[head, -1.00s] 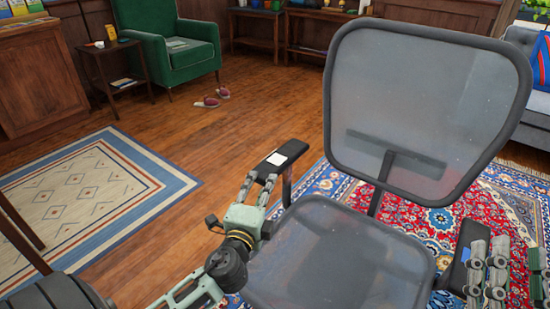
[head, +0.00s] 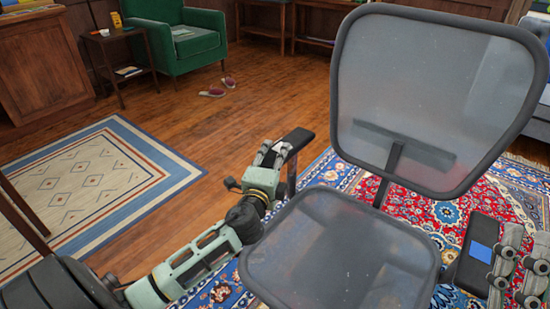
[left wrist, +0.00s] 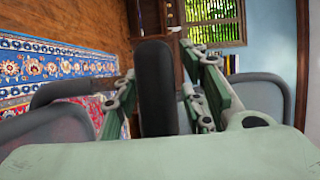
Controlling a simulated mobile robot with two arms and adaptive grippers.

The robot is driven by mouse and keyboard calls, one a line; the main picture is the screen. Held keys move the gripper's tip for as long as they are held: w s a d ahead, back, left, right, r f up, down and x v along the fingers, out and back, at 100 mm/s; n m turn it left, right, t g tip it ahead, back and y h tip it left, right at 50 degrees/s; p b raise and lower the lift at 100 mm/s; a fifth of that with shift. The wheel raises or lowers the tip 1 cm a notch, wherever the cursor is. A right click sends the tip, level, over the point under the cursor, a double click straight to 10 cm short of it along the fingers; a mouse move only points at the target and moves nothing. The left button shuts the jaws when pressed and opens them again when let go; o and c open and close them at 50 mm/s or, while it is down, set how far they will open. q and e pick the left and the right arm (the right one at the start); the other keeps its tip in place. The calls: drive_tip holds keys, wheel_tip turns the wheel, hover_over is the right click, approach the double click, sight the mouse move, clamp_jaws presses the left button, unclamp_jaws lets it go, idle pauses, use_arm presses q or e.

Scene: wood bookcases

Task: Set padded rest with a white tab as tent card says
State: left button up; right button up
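A grey mesh office chair (head: 335,250) has two black padded armrests. The left armrest (head: 298,138) carries the white tab (head: 266,147), now mostly hidden behind my gripper. My left gripper (head: 272,155) is at this armrest, fingers open on either side. In the left wrist view the black pad (left wrist: 155,90) stands between the fingers, with small gaps showing. The right armrest (head: 470,268) carries a blue tab (head: 484,253). My right gripper (head: 520,262) is beside it at the right edge, fingers apart and empty. I cannot make out a tent card.
The chair stands on a red and blue patterned rug (head: 450,215). A beige rug (head: 90,185) lies at left on the wood floor. A green armchair (head: 185,40), a small side table (head: 118,60) and slippers (head: 222,87) are farther back. The floor between is clear.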

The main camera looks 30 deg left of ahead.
use_arm(q)
clamp_jaws()
idle(0.5)
